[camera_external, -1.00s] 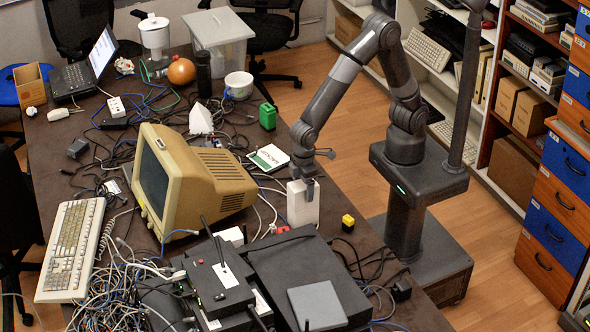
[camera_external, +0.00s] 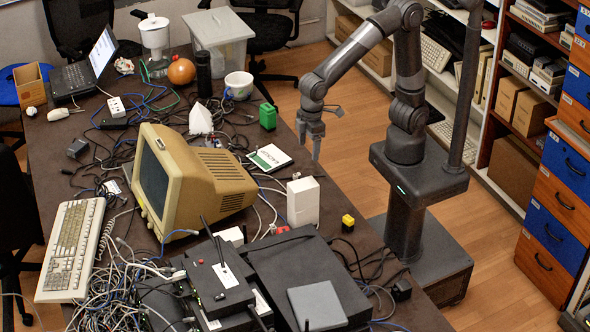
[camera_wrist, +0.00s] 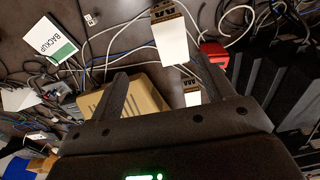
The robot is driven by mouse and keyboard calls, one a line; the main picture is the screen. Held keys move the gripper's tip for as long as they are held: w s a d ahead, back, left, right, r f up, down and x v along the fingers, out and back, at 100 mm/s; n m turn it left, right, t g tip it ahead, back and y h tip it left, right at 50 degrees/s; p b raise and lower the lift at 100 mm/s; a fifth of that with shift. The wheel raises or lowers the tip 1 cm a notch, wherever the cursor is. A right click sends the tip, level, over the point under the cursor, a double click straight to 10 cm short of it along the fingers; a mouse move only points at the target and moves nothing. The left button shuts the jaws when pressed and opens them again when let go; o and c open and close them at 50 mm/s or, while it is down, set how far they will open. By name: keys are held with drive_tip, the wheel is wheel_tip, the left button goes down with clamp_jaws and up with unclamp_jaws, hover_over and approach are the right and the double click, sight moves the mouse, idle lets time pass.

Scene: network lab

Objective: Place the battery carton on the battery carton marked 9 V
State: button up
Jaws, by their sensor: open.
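In the wrist view, a white box with a tan end (camera_wrist: 172,42) is probably the same one, beyond the fingertips. A small yellow-and-black box (camera_external: 348,222) sits to its right; its label is too small to read. I cannot tell which is the carton marked 9 V.
A beige monitor (camera_external: 220,180) stands left of the white box. A BACKUP box or booklet (camera_external: 270,158) lies behind it, and a green box (camera_external: 268,116) farther back. Black devices (camera_external: 295,275) crowd the front. Cables cover much of the table.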

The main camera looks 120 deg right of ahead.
drive_tip(key=s+d+r+t, duration=0.2)
drive_tip(key=s+d+r, duration=0.1)
drive_tip(key=s, duration=0.7)
drive_tip(key=s+d+r+t, duration=0.2)
drive_tip(key=s+d, duration=0.3)
drive_tip(key=s, duration=0.5)
drive_tip(key=shift+d+r+t, duration=0.2)
drive_tip(key=shift+r+t, duration=0.2)
drive_tip(key=shift+r, duration=0.45)
